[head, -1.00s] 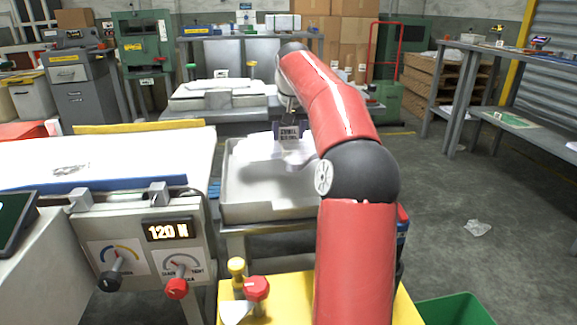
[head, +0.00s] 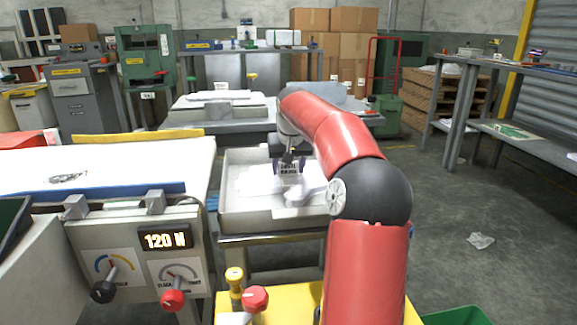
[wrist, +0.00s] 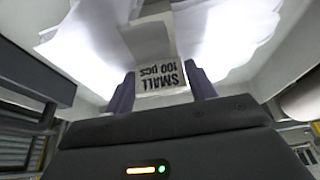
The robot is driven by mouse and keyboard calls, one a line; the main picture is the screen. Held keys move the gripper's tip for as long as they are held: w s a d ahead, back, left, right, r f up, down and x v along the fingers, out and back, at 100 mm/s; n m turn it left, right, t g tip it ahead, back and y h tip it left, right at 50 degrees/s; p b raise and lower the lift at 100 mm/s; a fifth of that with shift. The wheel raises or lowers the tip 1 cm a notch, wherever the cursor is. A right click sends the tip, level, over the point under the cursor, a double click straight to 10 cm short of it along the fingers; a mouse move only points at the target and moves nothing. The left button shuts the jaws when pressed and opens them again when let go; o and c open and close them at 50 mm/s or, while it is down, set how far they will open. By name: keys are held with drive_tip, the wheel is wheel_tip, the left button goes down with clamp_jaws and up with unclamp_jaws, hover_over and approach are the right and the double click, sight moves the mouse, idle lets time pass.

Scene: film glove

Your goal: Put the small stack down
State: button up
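White sheet-like pieces (head: 306,193) lie in the tray close below the stack. I cannot tell whether the stack's lower edge touches them.
A yellow surface with a red knob (head: 254,299) is in front. Another pale tray (head: 185,117) is behind. The floor at right is mostly clear.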

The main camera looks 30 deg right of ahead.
sight(291, 184)
drive_tip(key=o, duration=0.3)
drive_tip(key=shift+r, duration=0.1)
drive_tip(key=p+v, duration=0.2)
drive_tip(key=v, duration=1)
